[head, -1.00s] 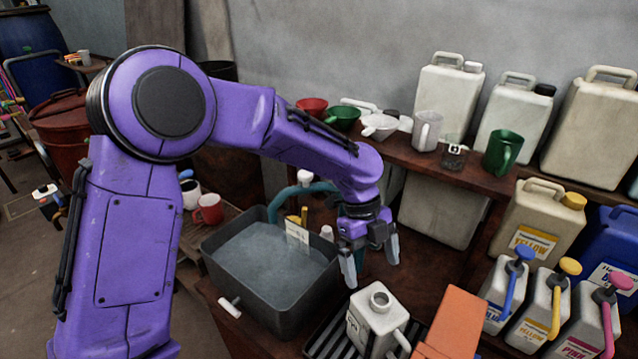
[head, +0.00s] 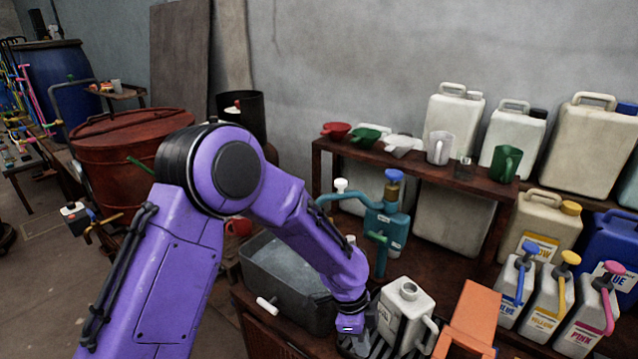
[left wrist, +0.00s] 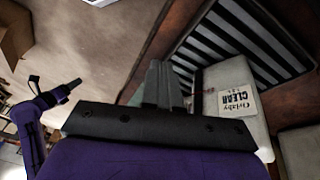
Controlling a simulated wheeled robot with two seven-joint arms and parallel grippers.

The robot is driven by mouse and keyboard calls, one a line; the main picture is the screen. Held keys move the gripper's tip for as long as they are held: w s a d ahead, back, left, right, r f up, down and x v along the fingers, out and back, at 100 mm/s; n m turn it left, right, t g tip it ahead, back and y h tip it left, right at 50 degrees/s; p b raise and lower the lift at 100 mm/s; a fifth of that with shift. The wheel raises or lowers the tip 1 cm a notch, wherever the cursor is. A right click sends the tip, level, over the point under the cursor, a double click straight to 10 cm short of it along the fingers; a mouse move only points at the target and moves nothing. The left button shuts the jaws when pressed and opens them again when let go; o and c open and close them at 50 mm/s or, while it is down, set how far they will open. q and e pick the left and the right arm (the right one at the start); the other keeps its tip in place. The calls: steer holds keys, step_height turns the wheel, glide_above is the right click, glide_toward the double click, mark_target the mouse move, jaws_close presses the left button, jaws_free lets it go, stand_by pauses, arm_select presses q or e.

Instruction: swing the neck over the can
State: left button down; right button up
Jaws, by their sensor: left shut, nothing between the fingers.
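The teal pump (head: 388,222) with a blue cap stands behind the can in the head view. Its neck (head: 345,196) points left, toward the back of the grey vat and away from the can. The pale can (head: 408,309), with its mouth open on top, stands on a black slatted tray. The can's CLEAR label (left wrist: 238,101) shows in the left wrist view. My left gripper (head: 352,345) is low, just left of the can, its fingers mostly hidden in the head view. The left wrist view shows its fingers (left wrist: 164,85) together and empty. My right gripper is out of view.
The grey vat (head: 262,292) of liquid, with a white tap, is left of my gripper. An orange block (head: 470,318) is right of the can. Pump-topped containers (head: 548,305) stand farther right. A shelf (head: 418,160) of funnels and jugs is behind.

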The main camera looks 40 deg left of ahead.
arm_select(q)
steer(key=s+a+f+n+t+y, duration=0.1)
steer(key=s+a+f+n+y, duration=0.15)
steer(key=s+f+n, duration=0.45)
steer(key=s+a+f+n+t+y, duration=0.1)
steer(key=s+a+f+n, duration=0.3)
steer(key=f, duration=0.5)
steer(key=s+a+f+n+t+y, duration=0.1)
steer(key=s+a+n, duration=0.2)
steer(key=s+n, duration=0.2)
steer(key=s+a+f+n+y+b, duration=0.1)
steer(key=s+a+n+y, duration=0.1)
steer(key=s+n, duration=0.3)
steer(key=s+a, duration=0.1)
steer(key=s, duration=0.2)
steer(key=shift+a+f+n+t, duration=0.15)
steer(key=shift+f+n+t, duration=0.15)
steer(key=shift+f+t, duration=0.1)
steer(key=shift+y, duration=0.25)
